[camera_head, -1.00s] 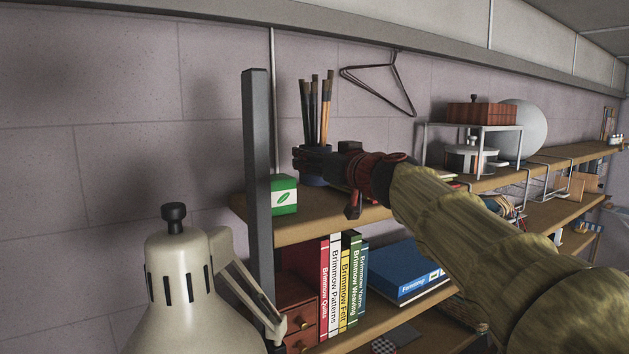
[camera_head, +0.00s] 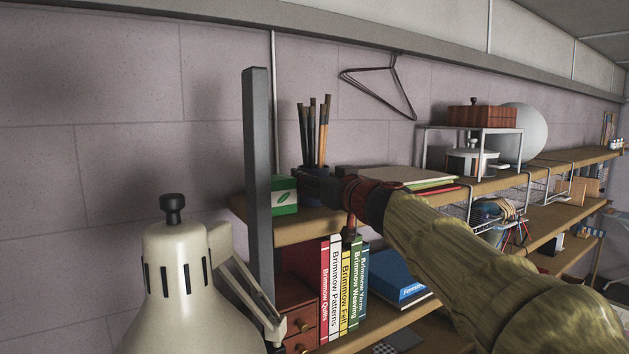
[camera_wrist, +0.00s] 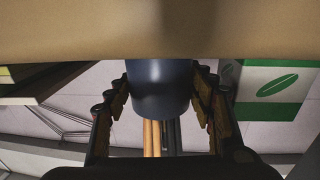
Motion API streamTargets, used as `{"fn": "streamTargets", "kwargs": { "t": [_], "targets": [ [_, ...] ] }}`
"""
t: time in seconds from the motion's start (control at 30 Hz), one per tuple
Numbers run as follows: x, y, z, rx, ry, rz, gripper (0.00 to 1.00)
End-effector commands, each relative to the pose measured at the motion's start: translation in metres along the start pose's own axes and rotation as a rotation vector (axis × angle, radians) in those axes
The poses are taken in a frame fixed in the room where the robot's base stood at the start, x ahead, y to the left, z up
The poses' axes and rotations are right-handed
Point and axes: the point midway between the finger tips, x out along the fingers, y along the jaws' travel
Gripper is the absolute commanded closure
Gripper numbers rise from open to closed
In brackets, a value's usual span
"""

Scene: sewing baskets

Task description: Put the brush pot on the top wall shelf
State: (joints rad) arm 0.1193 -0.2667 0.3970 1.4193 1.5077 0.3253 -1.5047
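The brush pot (camera_wrist: 160,88) is a dark blue cup holding several long brushes (camera_head: 315,135). It is at the left end of the top wall shelf (camera_head: 300,228), just right of a green box with a leaf mark (camera_head: 285,196). In the wrist view the picture is upside down, with the shelf (camera_wrist: 80,25) at the top. The pot's base is at the shelf surface; I cannot tell if it bears fully on it. My gripper (camera_wrist: 160,80) has its fingertips against both sides of the pot. In the head view the pot (camera_head: 314,184) is upright and partly hidden by my gripper.
The green box also shows in the wrist view (camera_wrist: 275,90), close beside one finger. Papers or folders (camera_head: 410,177) lie to the right on the shelf. A grey post (camera_head: 258,190) and a cream lamp (camera_head: 180,290) stand in front at left. Books (camera_head: 340,290) stand below.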

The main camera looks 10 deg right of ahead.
Motion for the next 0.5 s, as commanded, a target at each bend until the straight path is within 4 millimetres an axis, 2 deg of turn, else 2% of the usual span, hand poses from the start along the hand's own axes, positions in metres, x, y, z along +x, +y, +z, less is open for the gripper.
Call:
{"fn": "streamTargets", "kwargs": {
  "t": [0.13, 0.5],
  "targets": [
    [0.0001, 0.0, -0.0002, 0.0, 0.0, 0.0, 0.39],
    [0.0001, 0.0, -0.0034, 0.0, 0.0, 0.0, 0.39]
  ]
}}
